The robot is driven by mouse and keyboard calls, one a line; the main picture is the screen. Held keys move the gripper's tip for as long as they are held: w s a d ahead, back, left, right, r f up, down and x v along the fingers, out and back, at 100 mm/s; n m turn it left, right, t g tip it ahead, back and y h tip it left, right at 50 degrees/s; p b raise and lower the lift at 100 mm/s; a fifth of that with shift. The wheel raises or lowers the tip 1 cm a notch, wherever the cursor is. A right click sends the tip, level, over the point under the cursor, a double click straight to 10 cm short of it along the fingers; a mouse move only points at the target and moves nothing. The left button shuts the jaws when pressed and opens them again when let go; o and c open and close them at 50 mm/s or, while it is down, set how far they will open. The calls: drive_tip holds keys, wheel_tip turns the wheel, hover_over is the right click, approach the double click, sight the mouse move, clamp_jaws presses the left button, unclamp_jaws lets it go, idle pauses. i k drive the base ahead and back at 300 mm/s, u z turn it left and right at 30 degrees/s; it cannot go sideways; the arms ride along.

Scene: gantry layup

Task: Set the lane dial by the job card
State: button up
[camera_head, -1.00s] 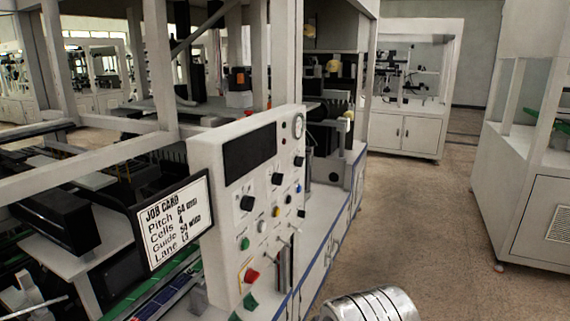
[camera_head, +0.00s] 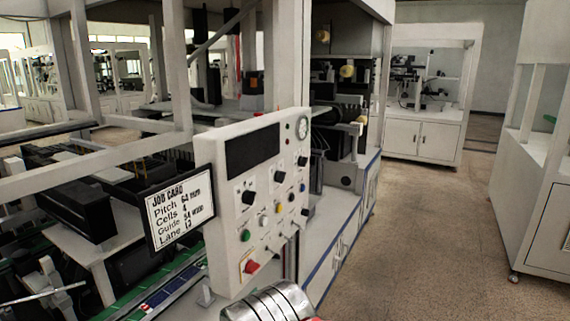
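The job card (camera_head: 180,208) is a white sheet in a black frame left of the control panel. It reads Pitch 64 mm, Cells 4, Guide 54 wide, and a Lane line that looks like L3 or 13. The grey control panel (camera_head: 225,212) stands upright and carries several black knobs, among them a larger one at left (camera_head: 248,197) and one at upper right (camera_head: 302,161). I cannot tell which knob is the lane dial, and the knob labels are too small to read. A silver ribbed part of my arm shows at the bottom. My gripper is not in view.
The panel also has a dark screen (camera_head: 252,151), a round gauge (camera_head: 302,127), a green button (camera_head: 245,235) and a red knob (camera_head: 251,267). White gantry frames and a conveyor (camera_head: 165,297) lie to the left. Open floor (camera_head: 425,230) runs along the right, with a white cabinet (camera_head: 545,200) beyond it.

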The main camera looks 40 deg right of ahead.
sight(302, 162)
drive_tip(key=u, duration=1.2)
drive_tip(key=k, duration=0.95)
drive_tip(key=z, duration=0.95)
drive_tip(key=i, duration=0.9)
drive_tip(key=z, duration=0.05)
